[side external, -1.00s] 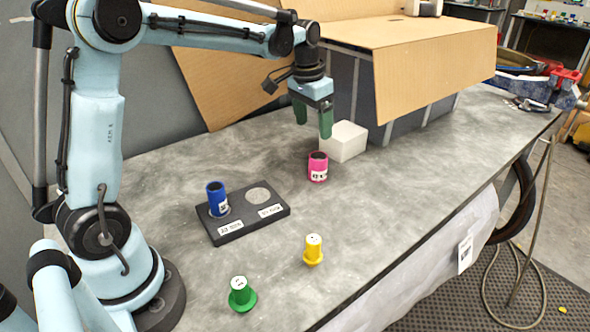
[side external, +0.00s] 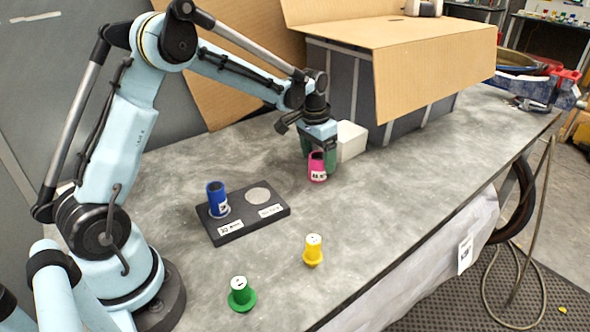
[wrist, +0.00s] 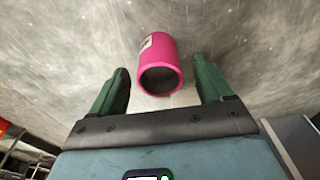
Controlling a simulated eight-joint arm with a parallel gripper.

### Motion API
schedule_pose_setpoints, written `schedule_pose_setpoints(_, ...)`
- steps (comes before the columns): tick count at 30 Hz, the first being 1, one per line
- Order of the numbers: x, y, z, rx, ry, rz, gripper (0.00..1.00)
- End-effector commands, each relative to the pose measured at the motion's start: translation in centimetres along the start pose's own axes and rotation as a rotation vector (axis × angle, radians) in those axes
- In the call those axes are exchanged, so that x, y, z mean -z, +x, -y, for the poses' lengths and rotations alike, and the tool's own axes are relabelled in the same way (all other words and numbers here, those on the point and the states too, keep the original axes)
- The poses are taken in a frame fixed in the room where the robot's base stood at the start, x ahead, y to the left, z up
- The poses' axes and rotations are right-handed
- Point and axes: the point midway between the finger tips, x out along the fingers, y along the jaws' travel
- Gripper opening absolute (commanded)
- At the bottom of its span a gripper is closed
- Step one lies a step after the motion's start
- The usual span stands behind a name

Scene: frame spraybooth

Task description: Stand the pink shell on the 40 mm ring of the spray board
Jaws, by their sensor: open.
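The pink shell (side external: 317,168) stands upright on the grey table, with a white label on its side. It also shows in the wrist view (wrist: 160,68), its dark hollow top facing the camera. My gripper (side external: 318,152) is low at the shell, its green fingers open. In the wrist view the fingers (wrist: 160,88) are spread on either side of the shell with gaps visible. The dark spray board (side external: 248,210) lies left of the shell. Its far right ring (side external: 258,195) is bare, and a blue shell (side external: 217,199) stands on its left ring. The board's labels are too small to read surely.
A white block (side external: 350,141) stands just behind my gripper, by the cardboard-topped booth (side external: 400,45). A yellow piece (side external: 313,250) and a green piece (side external: 241,294) stand toward the front. The table between shell and board is clear.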

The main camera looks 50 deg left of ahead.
Motion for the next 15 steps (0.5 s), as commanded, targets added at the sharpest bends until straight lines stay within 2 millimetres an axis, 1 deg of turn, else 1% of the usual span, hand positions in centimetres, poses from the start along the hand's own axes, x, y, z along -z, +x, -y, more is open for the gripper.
schedule_pose_setpoints(1, 0.1, 0.8, -0.1, 0.0, 0.0, 0.0, 0.79)
schedule_pose_setpoints(3, 0.1, 1.6, 0.0, 0.0, 0.0, 0.0, 0.79)
schedule_pose_setpoints(6, 0.1, 2.3, 0.0, 0.0, 0.0, -0.001, 0.79)
schedule_pose_setpoints(13, 0.0, 2.5, 0.0, 0.0, 0.0, 0.0, 0.79)
schedule_pose_setpoints(14, 0.0, 2.5, 0.0, 0.0, 0.0, 0.0, 0.78)
schedule_pose_setpoints(15, 0.0, 2.5, 0.0, 0.0, 0.0, 0.0, 0.72)
